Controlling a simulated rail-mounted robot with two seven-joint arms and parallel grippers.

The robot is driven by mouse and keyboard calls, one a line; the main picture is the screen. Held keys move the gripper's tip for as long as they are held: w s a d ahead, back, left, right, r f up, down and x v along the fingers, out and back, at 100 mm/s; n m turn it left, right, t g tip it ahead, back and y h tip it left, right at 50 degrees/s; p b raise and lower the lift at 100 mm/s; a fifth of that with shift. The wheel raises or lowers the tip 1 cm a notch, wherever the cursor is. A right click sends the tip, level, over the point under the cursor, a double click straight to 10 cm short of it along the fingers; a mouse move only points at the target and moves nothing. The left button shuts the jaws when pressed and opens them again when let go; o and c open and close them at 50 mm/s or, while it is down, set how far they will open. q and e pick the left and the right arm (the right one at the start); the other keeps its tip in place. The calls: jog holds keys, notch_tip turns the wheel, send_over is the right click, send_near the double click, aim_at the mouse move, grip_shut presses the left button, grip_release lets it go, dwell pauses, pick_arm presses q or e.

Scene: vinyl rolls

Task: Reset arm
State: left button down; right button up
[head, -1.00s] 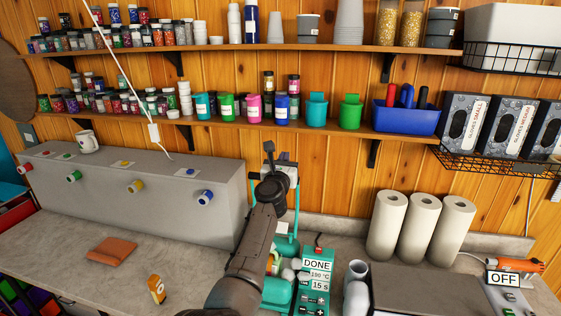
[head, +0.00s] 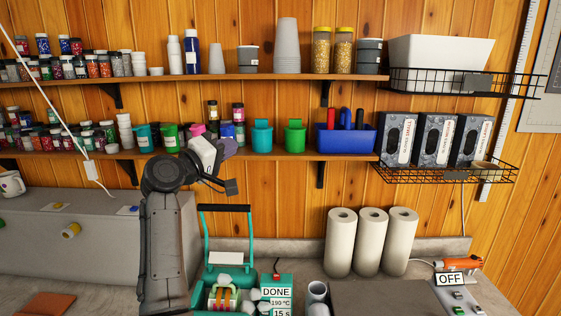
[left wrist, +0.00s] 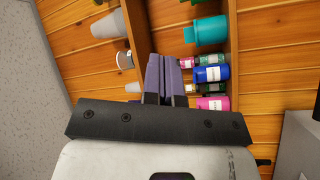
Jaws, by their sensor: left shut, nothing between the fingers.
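My left gripper (head: 226,149) is raised in front of the lower shelf, above the grey box and the teal press. In the left wrist view its two purple-grey fingers (left wrist: 161,74) lie side by side, shut with nothing between them, in front of the shelves. My left arm rises from the bottom of the head view, bent at the top. The right gripper is not in view.
The teal press (head: 227,255) with its raised handle stands beside my left arm; its display reads DONE. Paper towel rolls (head: 371,242) stand right of it. Shelves hold jars, cups and a blue caddy (head: 345,140). Wire baskets (head: 450,170) hang at the right.

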pick_arm(q)
jog(key=s+a+f+m+y, duration=0.2)
jog(key=s+a+m+y, duration=0.25)
jog(key=s+a, duration=0.3)
jog(key=s+a+f+y, duration=0.3)
jog(key=s+f+y, duration=0.2)
jog(key=s+f, duration=0.55)
jog(key=s+f+m+g+y, duration=0.1)
jog(key=s+f+g, duration=0.5)
jog(key=s+f, duration=1.3)
jog(key=s+f+m+g+y, duration=0.1)
jog(key=s+f+g, duration=0.4)
jog(key=s+f, duration=1.4)
notch_tip(320, 180, down, 7)
jog(key=shift+d+r+g, duration=0.1)
jog(key=shift+d+g, duration=0.3)
jog(key=shift+d, duration=0.05)
